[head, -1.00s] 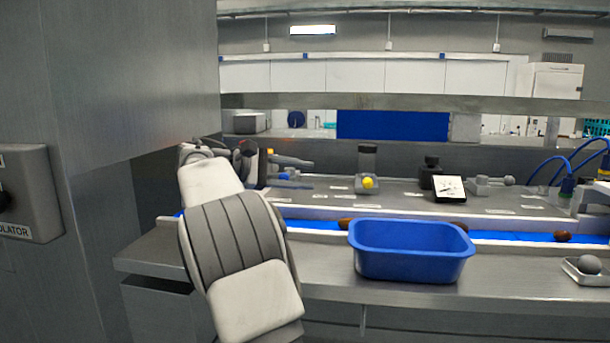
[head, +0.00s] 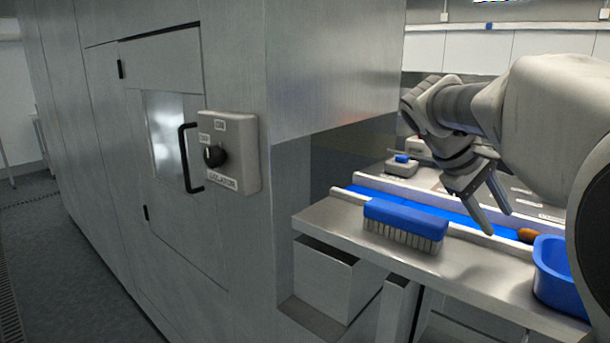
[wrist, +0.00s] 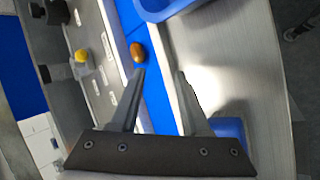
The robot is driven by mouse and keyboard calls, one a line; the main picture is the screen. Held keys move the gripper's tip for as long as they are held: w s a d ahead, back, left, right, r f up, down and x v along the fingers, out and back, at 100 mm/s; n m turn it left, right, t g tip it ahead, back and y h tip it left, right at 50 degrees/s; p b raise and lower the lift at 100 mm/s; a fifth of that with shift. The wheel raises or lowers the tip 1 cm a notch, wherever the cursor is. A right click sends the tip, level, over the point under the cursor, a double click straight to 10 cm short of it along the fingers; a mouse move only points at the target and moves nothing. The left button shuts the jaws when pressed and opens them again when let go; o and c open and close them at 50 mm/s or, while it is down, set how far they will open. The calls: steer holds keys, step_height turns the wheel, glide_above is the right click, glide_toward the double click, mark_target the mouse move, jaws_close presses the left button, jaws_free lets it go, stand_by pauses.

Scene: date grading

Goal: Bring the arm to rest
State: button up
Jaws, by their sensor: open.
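My gripper (head: 497,216) is open and empty, held above the blue conveyor belt (head: 455,215) and the steel ledge beside it. Its two fingers point down in the head view. In the wrist view my gripper (wrist: 160,78) shows its fingers spread apart with nothing between them. A brown date (wrist: 137,52) lies on the belt beyond the fingertips; the date also shows in the head view (head: 527,235). My arm fills the right of the head view and hides part of the bench.
A blue brush (head: 405,222) lies bristles down on the steel ledge (head: 340,222). A blue tub (head: 556,275) stands at the right. A grey cabinet with an isolator switch box (head: 230,152) and a black handle (head: 188,158) rises at the left. Open floor (head: 50,250) shows far left.

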steer(key=s+a+f+m+t+y+p, duration=0.2)
steer(key=s+a+f+y, duration=0.1)
steer(key=s+a, duration=0.5)
steer(key=s+a+f+m+t+y+p, duration=0.1)
steer(key=s+a+f+y, duration=0.3)
steer(key=s+a, duration=0.5)
steer(key=shift+s+m+t+y+p, duration=0.4)
steer(key=shift+s+t+y+p, duration=0.15)
steer(key=shift+s+t, duration=0.2)
steer(key=shift+d+f, duration=0.1)
steer(key=shift+d, duration=0.1)
